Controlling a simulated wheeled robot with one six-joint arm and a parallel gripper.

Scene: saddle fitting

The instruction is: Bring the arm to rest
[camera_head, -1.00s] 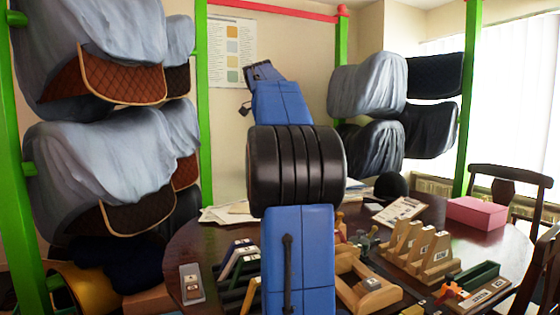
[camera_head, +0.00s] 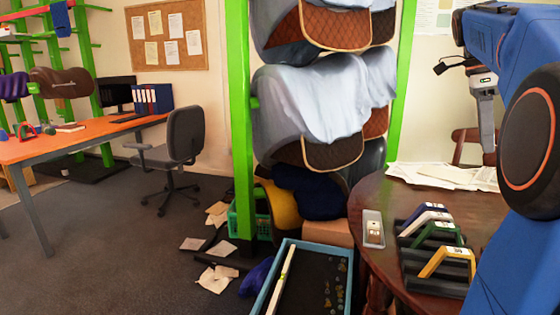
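My blue arm rises along the right side of the view, with its large black joint at the right edge. My gripper (camera_head: 487,125) hangs from the arm's far end at the upper right, pointing down. It is above and behind the round wooden table (camera_head: 375,225) and touches nothing I can see.
The table holds a row of coloured arches (camera_head: 437,235), a small grey tray (camera_head: 373,229) and papers (camera_head: 445,176). A blue-rimmed bin (camera_head: 262,290) stands on the floor beside it. Green racks carry covered saddles (camera_head: 325,100).

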